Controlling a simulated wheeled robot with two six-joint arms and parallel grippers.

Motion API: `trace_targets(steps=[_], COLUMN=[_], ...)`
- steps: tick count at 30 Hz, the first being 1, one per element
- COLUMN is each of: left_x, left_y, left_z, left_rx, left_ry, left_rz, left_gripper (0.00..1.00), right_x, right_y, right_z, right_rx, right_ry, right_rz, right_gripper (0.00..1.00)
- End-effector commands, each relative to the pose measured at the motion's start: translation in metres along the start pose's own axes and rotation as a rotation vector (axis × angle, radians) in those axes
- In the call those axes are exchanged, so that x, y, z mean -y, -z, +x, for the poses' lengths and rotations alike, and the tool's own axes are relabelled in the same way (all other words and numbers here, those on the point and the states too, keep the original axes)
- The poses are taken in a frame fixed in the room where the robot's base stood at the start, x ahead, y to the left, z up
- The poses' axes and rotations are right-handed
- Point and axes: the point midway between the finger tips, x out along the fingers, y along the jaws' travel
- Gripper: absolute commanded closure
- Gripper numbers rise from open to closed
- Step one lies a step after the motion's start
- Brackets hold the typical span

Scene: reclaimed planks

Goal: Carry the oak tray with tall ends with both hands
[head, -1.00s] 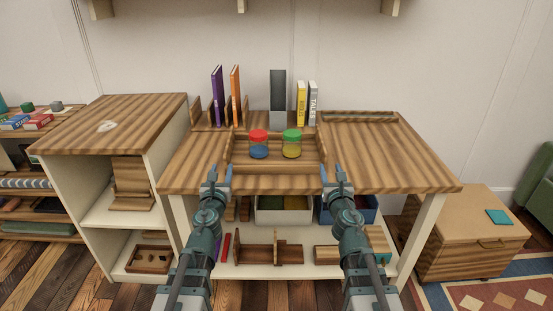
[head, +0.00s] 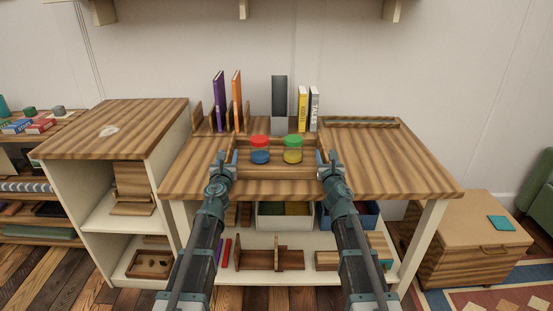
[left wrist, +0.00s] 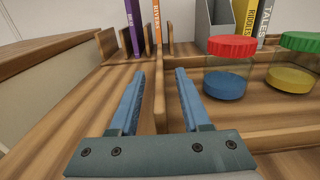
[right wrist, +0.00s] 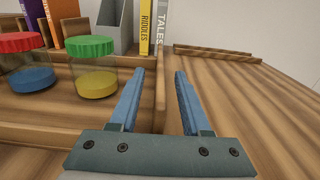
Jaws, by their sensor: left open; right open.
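The oak tray (head: 276,173) sits on the striped wooden table and holds two jars. One jar has a red lid and blue contents (head: 260,155); the other has a green lid and yellow contents (head: 293,155). My left gripper (head: 228,156) is open at the tray's left end; in the left wrist view that end wall (left wrist: 159,100) stands between the parted fingers. My right gripper (head: 328,156) is open at the right end; in the right wrist view that end wall (right wrist: 160,93) shows between its fingers. Contact with either wall cannot be told.
Behind the tray are a purple book (head: 219,101), an orange book (head: 237,100), a grey file holder (head: 279,105) and a yellow book (head: 302,108). A shallow wooden rack (head: 360,122) lies at the back right. The table right of the tray (head: 400,165) is clear.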

Motion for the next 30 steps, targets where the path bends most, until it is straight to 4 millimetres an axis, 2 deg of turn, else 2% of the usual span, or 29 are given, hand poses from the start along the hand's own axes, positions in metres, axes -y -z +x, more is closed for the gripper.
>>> trace_targets(steps=[1,6,17,25,30], left_x=[0.000,0.000,0.000,0.000,0.000], left_y=[0.000,0.000,0.000,0.000,0.000], left_z=[0.008,0.017,0.018,0.018,0.018], left_rx=[0.000,0.000,0.000,0.000,0.000], left_ry=[0.000,0.000,0.000,0.000,0.000], left_rz=[0.000,0.000,-0.001,-0.001,-0.001], left_gripper=[0.53,0.53,0.53,0.99,1.00], right_x=[0.000,0.000,0.000,0.000,0.000], right_y=[0.000,0.000,0.000,0.000,0.000], right_z=[0.008,0.017,0.018,0.018,0.018], right_rx=[0.000,0.000,0.000,0.000,0.000], right_ry=[0.000,0.000,0.000,0.000,0.000], right_rz=[0.000,-0.001,0.000,0.000,0.000], right_gripper=[0.53,0.53,0.53,0.99,1.00])
